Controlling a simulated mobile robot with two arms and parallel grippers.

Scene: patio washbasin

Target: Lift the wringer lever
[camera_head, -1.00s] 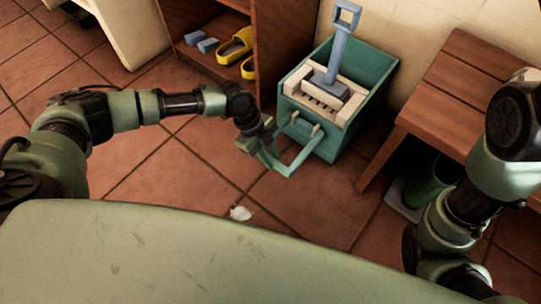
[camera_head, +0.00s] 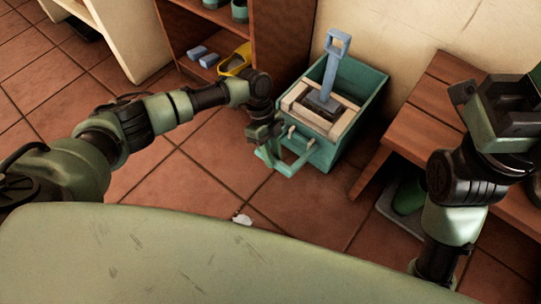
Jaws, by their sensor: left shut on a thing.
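The wringer lever (camera_head: 300,163) is a teal U-shaped handle on the front of the teal mop bucket (camera_head: 325,158). It is hinged near two small light fittings and sticks out toward me, low over the floor. My left gripper (camera_head: 264,150) is shut on the left side of the lever. Its fingertips are small and partly merge with the lever in colour. A pale wringer frame (camera_head: 338,124) sits in the bucket's top, with a blue-grey mop handle (camera_head: 330,72) standing up from it.
A wooden shelf (camera_head: 273,48) with a yellow clog (camera_head: 236,60) and blue blocks (camera_head: 208,60) stands behind left. A slatted wooden bench (camera_head: 425,125) is to the right, with a green boot (camera_head: 408,195) under it.

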